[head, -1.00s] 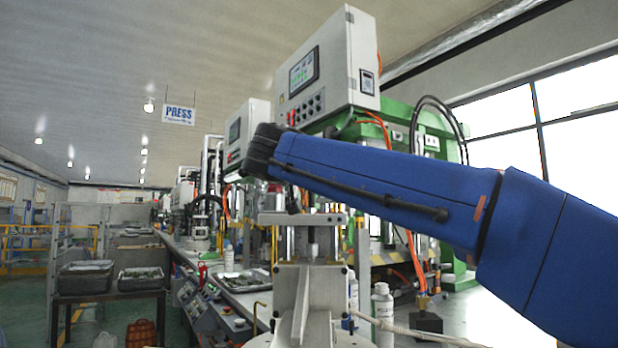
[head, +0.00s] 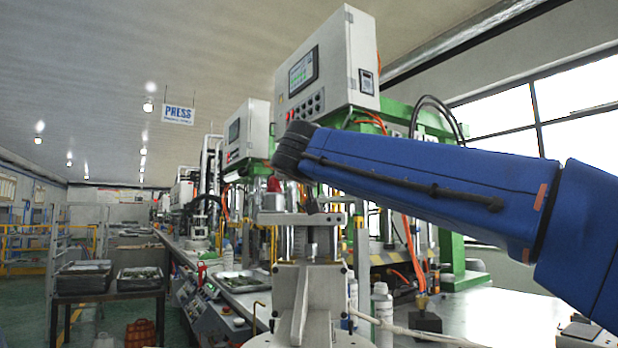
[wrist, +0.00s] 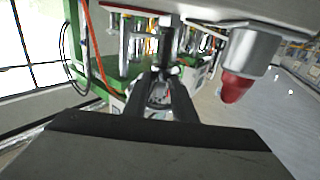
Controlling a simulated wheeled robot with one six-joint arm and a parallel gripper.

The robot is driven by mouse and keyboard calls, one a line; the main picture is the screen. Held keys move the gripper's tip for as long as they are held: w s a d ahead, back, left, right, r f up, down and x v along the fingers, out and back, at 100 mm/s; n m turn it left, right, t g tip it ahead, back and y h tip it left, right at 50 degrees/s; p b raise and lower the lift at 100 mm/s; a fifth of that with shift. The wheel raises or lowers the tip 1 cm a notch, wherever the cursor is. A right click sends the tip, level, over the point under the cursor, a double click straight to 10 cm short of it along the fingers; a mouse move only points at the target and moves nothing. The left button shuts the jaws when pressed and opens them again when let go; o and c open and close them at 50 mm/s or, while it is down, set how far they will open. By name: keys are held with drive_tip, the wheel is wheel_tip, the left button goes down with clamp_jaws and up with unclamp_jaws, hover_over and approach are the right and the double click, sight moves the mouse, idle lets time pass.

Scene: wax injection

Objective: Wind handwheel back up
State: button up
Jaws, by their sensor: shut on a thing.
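My gripper (wrist: 160,92) shows in the middle of the wrist view, its two dark fingers pointing away from the camera. It is shut on a small dark upright piece, which I take for the handwheel's handle (wrist: 166,55). The handwheel's rim is not clearly visible in either view. In the head view, my blue arm reaches in from the right and largely hides the gripper and what it holds, above the grey metal stand.
A red-tipped silver cylinder (wrist: 238,75) hangs close on the right in the wrist view. A control box (head: 325,70) stands above the green press frame. White bottles (head: 382,306) and a tray (head: 240,281) stand on the bench.

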drive_tip(key=shift+d+n+y, duration=0.2)
drive_tip(key=shift+n+y, duration=0.35)
drive_tip(key=shift+y, duration=0.35)
drive_tip(key=shift+d+n+y, duration=0.15)
drive_tip(key=shift+n+y, duration=0.4)
drive_tip(key=shift+y, duration=0.35)
drive_tip(key=shift+w+d+n+g+y, duration=0.15)
drive_tip(key=shift+n+g+y, duration=0.35)
drive_tip(key=shift+n+y, duration=0.75)
drive_tip(key=shift+m+y, duration=0.25)
drive_tip(key=o, duration=0.9)
drive_tip(key=shift+o, duration=0.2)
drive_tip(key=v, duration=1.7)
drive_tip(key=shift+s, duration=0.25)
drive_tip(key=shift+d, duration=0.15)
